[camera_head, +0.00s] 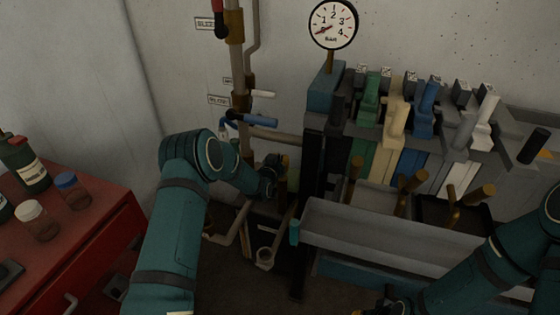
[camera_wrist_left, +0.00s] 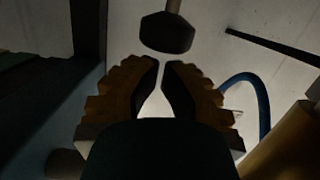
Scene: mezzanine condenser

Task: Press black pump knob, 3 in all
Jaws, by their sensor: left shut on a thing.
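In the left wrist view the black pump knob (camera_wrist_left: 167,32), a dark faceted head on a pale stem, stands right at the tips of my left gripper (camera_wrist_left: 160,66). Its two ridged fingers are drawn close together, with a thin light gap between them. The view is dark, so how the knob sits against the tips is hard to tell. In the head view my left gripper (camera_head: 275,176) is by a brass post, left of the valve rack, and I cannot make out the knob there. My right gripper (camera_head: 385,307) is mostly cut off at the bottom edge.
A pipe with a blue-handled valve (camera_head: 255,120) rises behind my left wrist. A rack of coloured levers (camera_head: 400,115) and a grey trough (camera_head: 385,228) stand to the right. A gauge (camera_head: 333,24) is above. A red cabinet (camera_head: 75,240) with bottles stands left.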

